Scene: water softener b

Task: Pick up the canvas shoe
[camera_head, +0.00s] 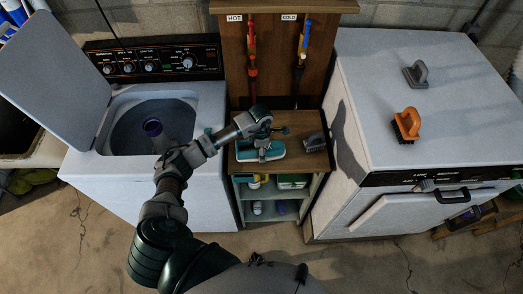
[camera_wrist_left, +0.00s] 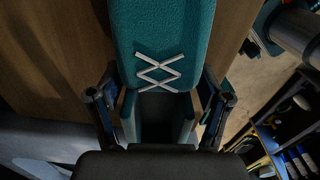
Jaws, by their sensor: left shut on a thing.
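The teal canvas shoe (camera_head: 276,152) lies on the small wooden cabinet top between the two machines. In the left wrist view the shoe (camera_wrist_left: 168,30) fills the middle, with white crossed laces and its opening toward my gripper. My left gripper (camera_head: 262,147) reaches down over the shoe from above. In the wrist view the left gripper's fingers (camera_wrist_left: 163,100) are on both sides of the shoe near its opening, shut on it. I cannot tell whether the shoe is lifted off the wood. My right gripper is not in view.
A dark grey object (camera_head: 314,142) lies right of the shoe on the cabinet top (camera_head: 290,163). The open washer (camera_head: 150,125) stands left. The white machine (camera_head: 385,120) at right carries an orange brush (camera_head: 407,124) and a grey one (camera_head: 416,74). A wooden panel with taps rises behind.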

